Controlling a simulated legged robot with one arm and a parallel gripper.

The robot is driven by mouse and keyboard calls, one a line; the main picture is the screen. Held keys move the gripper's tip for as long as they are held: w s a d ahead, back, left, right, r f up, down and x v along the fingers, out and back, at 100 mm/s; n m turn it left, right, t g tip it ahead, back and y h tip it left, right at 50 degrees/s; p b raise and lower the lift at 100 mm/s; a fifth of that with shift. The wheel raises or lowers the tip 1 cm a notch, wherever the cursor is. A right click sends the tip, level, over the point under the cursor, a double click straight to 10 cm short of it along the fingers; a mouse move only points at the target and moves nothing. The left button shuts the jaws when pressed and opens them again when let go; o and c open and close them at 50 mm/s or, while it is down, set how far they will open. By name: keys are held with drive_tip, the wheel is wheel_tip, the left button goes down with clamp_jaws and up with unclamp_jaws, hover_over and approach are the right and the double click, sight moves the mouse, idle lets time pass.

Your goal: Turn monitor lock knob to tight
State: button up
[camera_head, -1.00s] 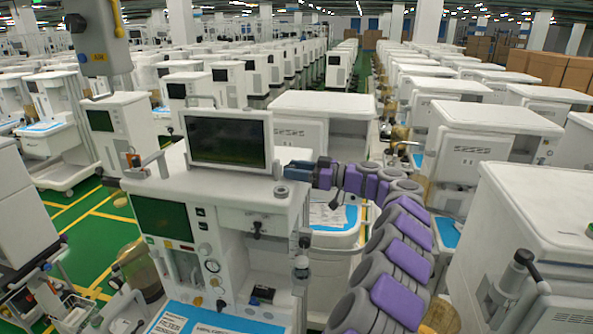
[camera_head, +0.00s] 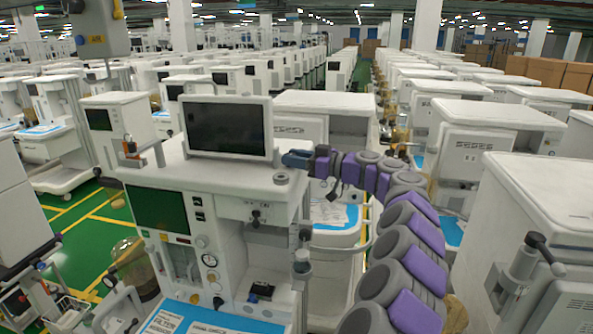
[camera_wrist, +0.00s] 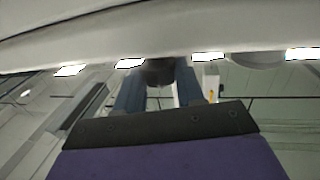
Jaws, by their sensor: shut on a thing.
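The monitor (camera_head: 228,127) is a dark screen in a light frame on top of the white anaesthesia cart (camera_head: 222,182). My gripper (camera_head: 290,159), with blue fingers, reaches in from the right at the monitor's lower right edge. In the wrist view, the two blue fingers (camera_wrist: 159,82) stand on either side of a dark round knob (camera_wrist: 157,71), under a pale overhanging edge. My gripper is shut on this knob. The knob is hidden in the head view, and its turn angle cannot be read.
A round grey cap (camera_head: 281,177) sits on the cart top just below my gripper. A second screen (camera_head: 157,209) is on the cart's front. Another white cart (camera_head: 545,195) stands close on the right of my arm. Green floor (camera_head: 95,225) shows at left.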

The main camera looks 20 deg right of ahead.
drive_tip(key=b, duration=0.1)
drive_tip(key=m+t+h+b, duration=0.1)
drive_tip(key=b, duration=0.1)
drive_tip(key=shift+a+f, duration=0.1)
drive_tip(key=shift+f, duration=0.15)
drive_tip(key=h+b, duration=0.1)
drive_tip(key=b, duration=0.1)
drive_tip(key=shift+r+m+t+b, duration=0.15)
drive_tip(key=shift+m+t+b, duration=0.2)
drive_tip(key=shift+m+t, duration=0.05)
drive_tip(key=o, duration=0.7)
drive_tip(key=shift+o, duration=0.7)
drive_tip(key=shift+w, duration=0.15)
drive_tip(key=shift+o, duration=1)
drive_tip(key=v, duration=1.7)
drive_tip(key=shift+s+d+p, duration=0.25)
drive_tip(key=shift+p, duration=0.1)
